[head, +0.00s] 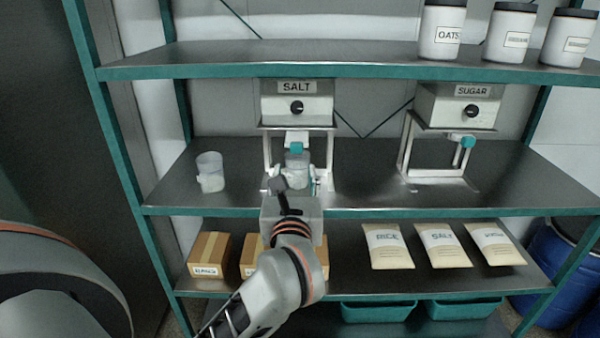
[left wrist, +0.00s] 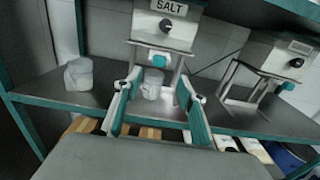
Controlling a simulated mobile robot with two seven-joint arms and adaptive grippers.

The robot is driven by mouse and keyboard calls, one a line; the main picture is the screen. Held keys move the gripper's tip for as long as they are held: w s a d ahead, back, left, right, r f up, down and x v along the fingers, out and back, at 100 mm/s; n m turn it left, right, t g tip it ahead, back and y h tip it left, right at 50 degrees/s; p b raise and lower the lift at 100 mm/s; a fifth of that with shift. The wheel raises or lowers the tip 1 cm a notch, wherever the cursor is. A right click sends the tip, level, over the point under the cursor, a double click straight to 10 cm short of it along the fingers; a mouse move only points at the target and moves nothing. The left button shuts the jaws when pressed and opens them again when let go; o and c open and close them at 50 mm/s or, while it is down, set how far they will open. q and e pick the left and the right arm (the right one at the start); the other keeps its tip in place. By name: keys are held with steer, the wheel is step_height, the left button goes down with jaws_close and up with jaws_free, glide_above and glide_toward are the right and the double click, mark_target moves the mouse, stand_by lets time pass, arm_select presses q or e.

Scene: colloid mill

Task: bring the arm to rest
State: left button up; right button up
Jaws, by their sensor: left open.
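My left arm reaches up from the bottom of the head view to the salt dispenser (head: 297,104) on the middle shelf. My left gripper (head: 291,182) is open in front of the dispenser. In the left wrist view its two teal-padded fingers (left wrist: 160,82) are spread apart. A clear cup with pale contents (head: 297,163) stands under the dispenser's teal spout. In the left wrist view the cup (left wrist: 152,86) shows between the fingers, with visible gaps at its sides. The wrist partly hides the cup in the head view. My right gripper is not in view.
A second clear cup (head: 210,171) stands left on the middle shelf. The sugar dispenser (head: 458,107) stands right. Jars (head: 442,32) line the top shelf; boxes (head: 208,254) and labelled bags (head: 388,247) fill the lower one. The shelf edge (head: 400,212) runs below my gripper.

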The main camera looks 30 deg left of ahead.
arm_select(q)
steer(key=s+r+m+t+y, duration=0.25)
steer(key=m+t, duration=0.35)
steer(key=m, duration=0.5)
steer(key=s+d+f+m+h, duration=0.1)
steer(key=d+f+m+h, duration=1.35)
steer(key=m, duration=0.85)
steer(key=s+f+m+g, duration=0.3)
steer(key=s+f+m, duration=0.1)
steer(key=f, duration=0.7)
steer(key=s+a+f+m+g, duration=0.1)
steer(key=s+f+m+g, duration=0.3)
steer(key=f, duration=0.7)
steer(key=s+a+f+m+g, duration=0.1)
steer(key=s+f+m+g, duration=0.2)
steer(key=f, duration=0.8)
steer(key=shift+s+a+m, duration=0.15)
steer(key=shift+s+m, duration=0.75)
steer(key=shift+s, duration=0.2)
